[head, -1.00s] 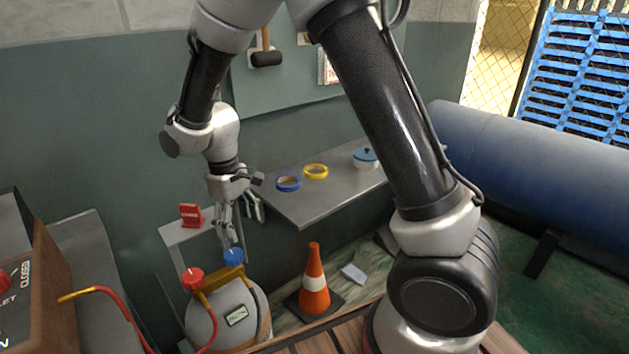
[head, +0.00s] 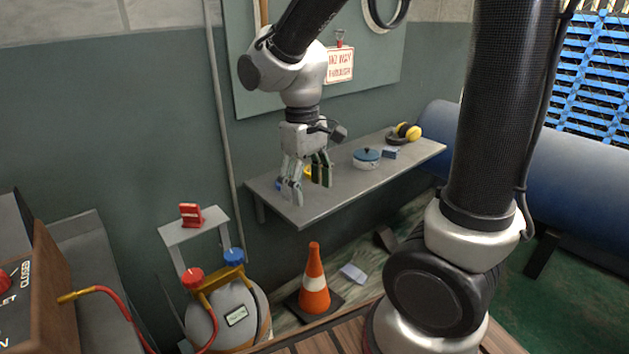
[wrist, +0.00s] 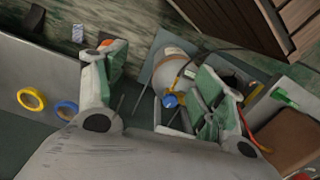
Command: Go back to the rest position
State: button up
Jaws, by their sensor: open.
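My gripper (head: 306,180) is open and empty in the head view, pointing down in front of the wall shelf. In the wrist view its two fingers (wrist: 158,95) stand wide apart with nothing between them that they touch. The grey gas cylinder (head: 228,312) with a red knob (head: 193,276) and a blue knob (head: 234,255) stands at the lower left, below and left of my gripper. The cylinder (wrist: 172,65) also shows beyond the fingers in the wrist view.
The grey shelf (head: 407,163) holds a blue-lidded pot (head: 367,157), yellow earmuffs (head: 409,131) and tape rolls, partly hidden by my gripper. An orange cone (head: 314,280) stands on the floor. A small stand (head: 195,230) holds a red block. A large blue tank (head: 570,185) is at right.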

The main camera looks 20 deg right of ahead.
jog(key=shift+s+d+r, duration=0.5)
jog(key=shift+d, duration=0.15)
jog(key=s+d+r+m+t, duration=0.4)
jog(key=s+d+r+t, duration=0.1)
jog(key=s+d+r, duration=0.4)
jog(key=s+d, duration=0.1)
jog(key=d, duration=0.1)
jog(key=shift+d+m, duration=0.35)
jog(key=shift+m, duration=0.05)
